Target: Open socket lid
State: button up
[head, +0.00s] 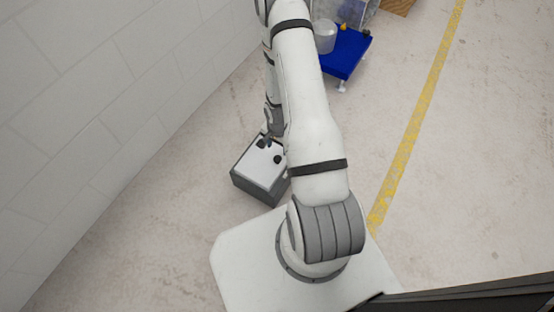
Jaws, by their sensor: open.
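A dark grey box with a white top (256,166) stands on the floor by the wall, left of my arm. Small dark parts sit on its top, one of them a black knob-like piece (277,159). I cannot tell which part, if any, is the socket lid. My gripper (265,142) points down over the far part of the box's top. It is small in the view and partly merges with the dark parts there. It is open, and I see nothing held in it. I cannot tell whether it touches the box. My arm hides the area right of the box.
A pale block wall (110,90) runs along the left. A blue cart (345,52) with a whitish bucket (325,37) and clear container stands at the back. A yellow floor line (420,110) runs on the right. The floor between cart and line is clear.

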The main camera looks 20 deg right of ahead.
aim_at(278, 158)
jog(key=shift+f+b, duration=3.85)
jog(key=shift+b, duration=0.05)
jog(key=shift+c, duration=0.3)
